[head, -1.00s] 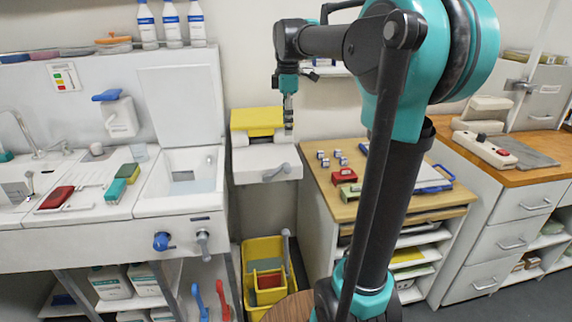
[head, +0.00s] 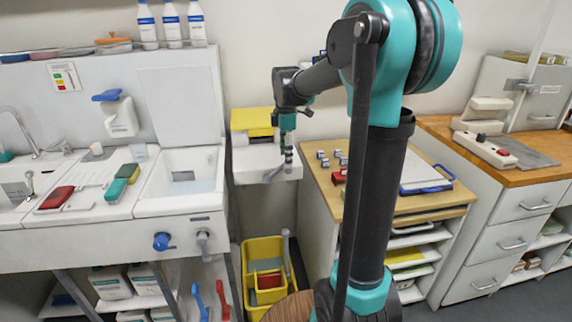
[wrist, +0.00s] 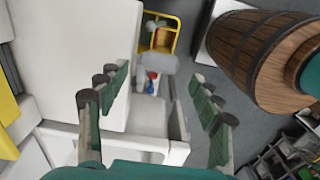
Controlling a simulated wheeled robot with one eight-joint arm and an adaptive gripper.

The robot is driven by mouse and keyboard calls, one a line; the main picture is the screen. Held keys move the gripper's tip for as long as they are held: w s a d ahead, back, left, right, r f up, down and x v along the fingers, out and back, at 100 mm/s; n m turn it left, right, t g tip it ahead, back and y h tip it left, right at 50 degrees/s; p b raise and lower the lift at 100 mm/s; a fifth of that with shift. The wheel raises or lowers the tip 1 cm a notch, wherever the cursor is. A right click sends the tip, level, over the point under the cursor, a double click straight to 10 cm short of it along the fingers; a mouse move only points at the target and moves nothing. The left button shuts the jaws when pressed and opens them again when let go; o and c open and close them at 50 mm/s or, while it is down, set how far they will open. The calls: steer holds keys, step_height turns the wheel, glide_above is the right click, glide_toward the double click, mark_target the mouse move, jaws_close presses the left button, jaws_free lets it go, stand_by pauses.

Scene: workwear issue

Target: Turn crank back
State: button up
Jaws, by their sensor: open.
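A white wall unit with a yellow top (head: 252,121) stands at the back, left of the wooden-topped table. A grey crank handle (head: 273,174) sticks out at its front and is partly hidden by my gripper. My gripper (head: 288,172) points down right beside the crank, at the unit's front. In the wrist view its two green-padded fingers stand wide apart, with nothing held between them. A light grey rounded piece (wrist: 157,63), which looks like the crank's grip, shows beyond the fingertips. I cannot tell whether a finger touches the crank.
A yellow crate (head: 263,252) stands on the floor below the unit. The wooden-topped table (head: 345,208) with small items and a blue-edged clipboard is close on the right. A white sink unit (head: 182,207) is on the left. A wooden barrel (wrist: 250,55) shows in the wrist view.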

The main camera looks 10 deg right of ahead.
steer(key=shift+f, duration=1.8)
steer(key=shift+c, duration=0.6)
steer(key=shift+s, duration=0.1)
jaws_close()
